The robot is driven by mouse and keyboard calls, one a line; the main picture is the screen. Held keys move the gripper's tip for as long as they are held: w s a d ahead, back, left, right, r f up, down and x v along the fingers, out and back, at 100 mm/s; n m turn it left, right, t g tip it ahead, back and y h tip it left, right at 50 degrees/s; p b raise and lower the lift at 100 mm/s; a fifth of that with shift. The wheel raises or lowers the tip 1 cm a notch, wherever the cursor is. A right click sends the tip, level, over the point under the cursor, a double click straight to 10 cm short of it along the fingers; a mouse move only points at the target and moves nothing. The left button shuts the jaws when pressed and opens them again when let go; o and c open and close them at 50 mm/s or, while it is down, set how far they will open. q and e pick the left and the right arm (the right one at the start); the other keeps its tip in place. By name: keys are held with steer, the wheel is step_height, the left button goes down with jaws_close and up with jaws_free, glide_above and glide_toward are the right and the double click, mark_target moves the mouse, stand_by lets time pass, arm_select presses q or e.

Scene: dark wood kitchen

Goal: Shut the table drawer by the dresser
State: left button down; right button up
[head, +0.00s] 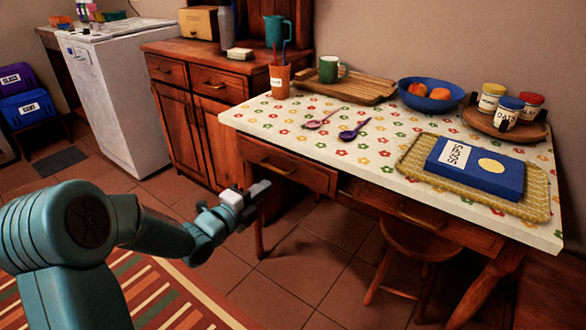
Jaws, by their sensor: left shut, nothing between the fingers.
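The table (380,150) has a white floral cloth and two wooden drawer fronts along its near side. The left table drawer (312,177), the one by the dresser (215,115), has a brass handle and seems to stand a little forward of the right drawer; how far it is open is hard to tell. The right drawer (415,217) sits under the cloth's edge. My left gripper (259,190) is shut and empty, in front of and below the left drawer's left part. I cannot tell whether it touches. My right gripper is not in view.
A wooden stool (412,243) stands under the table's right part. A book (485,168), bowl (430,95), spoons and jars stand on the table. A white appliance (115,90) is left of the dresser. Tiled floor (305,245) before the table is clear.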

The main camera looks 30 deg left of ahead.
mark_target(298, 161)
arm_select(q)
steer(key=w, duration=0.4)
steer(key=w+b, duration=0.1)
steer(key=w, duration=0.3)
steer(key=w+d, duration=0.1)
steer(key=w, duration=0.3)
steer(key=shift+s, duration=0.1)
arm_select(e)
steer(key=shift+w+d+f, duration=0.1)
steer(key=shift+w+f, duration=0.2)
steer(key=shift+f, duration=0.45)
arm_select(q)
steer(key=shift+b, duration=0.3)
